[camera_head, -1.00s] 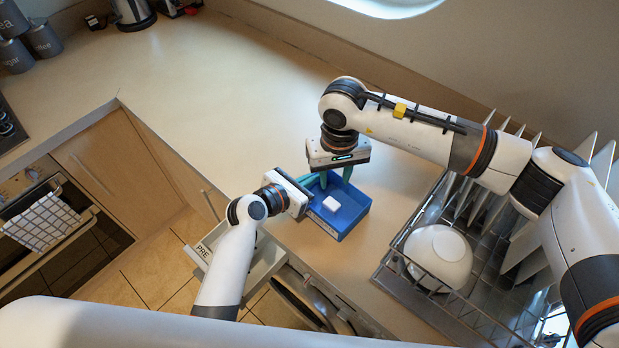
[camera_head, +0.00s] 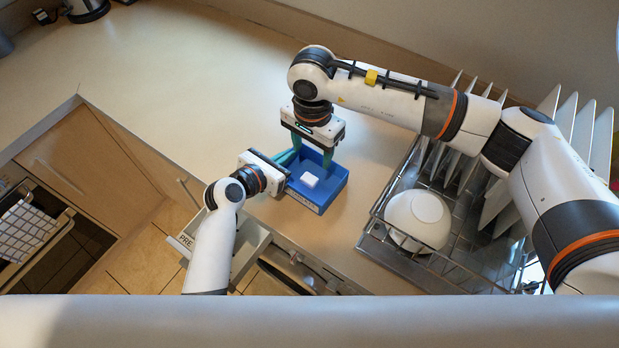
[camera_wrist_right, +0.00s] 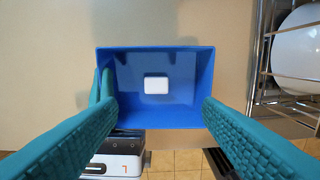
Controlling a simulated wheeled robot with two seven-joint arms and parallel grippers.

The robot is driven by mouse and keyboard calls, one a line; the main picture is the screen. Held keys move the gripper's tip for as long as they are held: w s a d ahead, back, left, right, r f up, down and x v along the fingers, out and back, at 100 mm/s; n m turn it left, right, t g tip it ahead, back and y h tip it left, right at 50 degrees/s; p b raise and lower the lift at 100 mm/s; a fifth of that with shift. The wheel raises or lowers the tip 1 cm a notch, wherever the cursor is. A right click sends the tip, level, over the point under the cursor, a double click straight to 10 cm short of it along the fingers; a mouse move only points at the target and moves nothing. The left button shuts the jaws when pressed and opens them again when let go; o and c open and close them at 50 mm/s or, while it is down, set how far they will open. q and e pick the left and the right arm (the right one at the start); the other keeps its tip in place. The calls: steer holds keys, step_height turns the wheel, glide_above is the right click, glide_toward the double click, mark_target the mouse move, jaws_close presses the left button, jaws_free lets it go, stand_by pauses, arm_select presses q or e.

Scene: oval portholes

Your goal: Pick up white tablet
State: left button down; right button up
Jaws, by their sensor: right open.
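The white tablet (camera_head: 309,179) is a small rounded block lying flat inside a blue open box (camera_head: 321,201) on the counter. It also shows in the right wrist view (camera_wrist_right: 156,85), near the middle of the box floor. My right gripper (camera_head: 312,153) points down over the box's back part. Its teal fingers are open and apart in the right wrist view (camera_wrist_right: 158,106), with nothing between them, and the tablet lies beyond the tips. My left gripper (camera_head: 287,157) is at the box's left wall; its fingers are partly hidden, so their grip is unclear.
A metal dish rack (camera_head: 376,222) with several upright plates and a white bowl (camera_head: 417,219) stands right of the box. An open drawer (camera_head: 247,253) is below the counter's front edge. The counter (camera_head: 190,80) left of and behind the box is clear.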

glide_above(310, 182)
steer(key=f, duration=0.5)
steer(key=shift+s+d, duration=0.15)
steer(key=shift+s, duration=0.05)
steer(key=shift+w+a+f, duration=0.1)
steer(key=shift+f, duration=1.25)
steer(key=shift+w+a+f, duration=0.1)
steer(key=shift+f, duration=1.2)
steer(key=c, duration=1.1)
